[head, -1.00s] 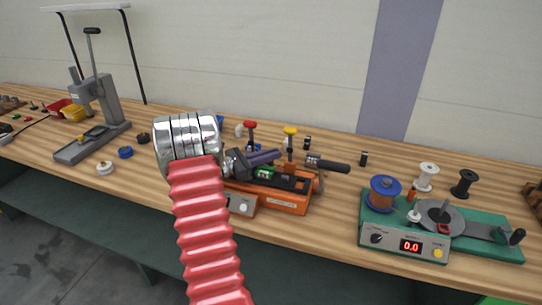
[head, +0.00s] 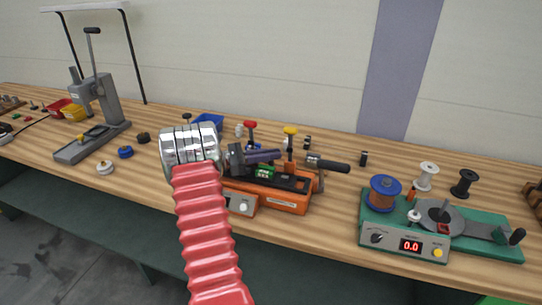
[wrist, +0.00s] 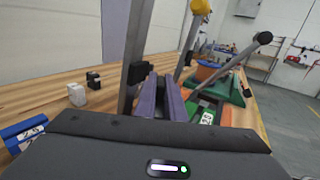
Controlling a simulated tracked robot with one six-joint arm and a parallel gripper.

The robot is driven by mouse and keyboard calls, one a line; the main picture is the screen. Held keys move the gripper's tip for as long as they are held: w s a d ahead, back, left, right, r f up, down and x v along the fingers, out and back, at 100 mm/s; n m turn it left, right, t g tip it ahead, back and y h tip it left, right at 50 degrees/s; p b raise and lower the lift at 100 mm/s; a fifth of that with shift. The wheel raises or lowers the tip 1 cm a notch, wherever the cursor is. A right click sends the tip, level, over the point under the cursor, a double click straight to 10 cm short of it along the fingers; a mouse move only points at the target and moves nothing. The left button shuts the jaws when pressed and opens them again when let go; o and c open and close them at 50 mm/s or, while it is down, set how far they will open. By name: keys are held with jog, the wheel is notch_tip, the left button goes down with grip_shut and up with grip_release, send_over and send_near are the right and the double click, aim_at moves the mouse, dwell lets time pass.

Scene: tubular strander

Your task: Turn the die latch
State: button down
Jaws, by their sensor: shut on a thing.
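My gripper (head: 280,154) reaches in from the left over the orange machine (head: 290,204). In the wrist view its two purple fingers (wrist: 163,85) lie almost parallel, with a narrow gap. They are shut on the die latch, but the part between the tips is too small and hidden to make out. A yellow-knobbed lever (head: 290,131) stands upright at the fingertips. A red-knobbed lever (head: 250,126) rises behind the fingers; its grey post (wrist: 137,55) passes left of them in the wrist view.
A black handle (head: 328,164) sticks out at the machine's right. A green winder (head: 480,246) with a copper spool (head: 385,196) stands further right. A grey press (head: 95,110) stands at the left.

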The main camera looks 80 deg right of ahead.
dwell(0.3)
jog(key=c, duration=1.8)
grip_release()
jog(key=shift+c, duration=0.2)
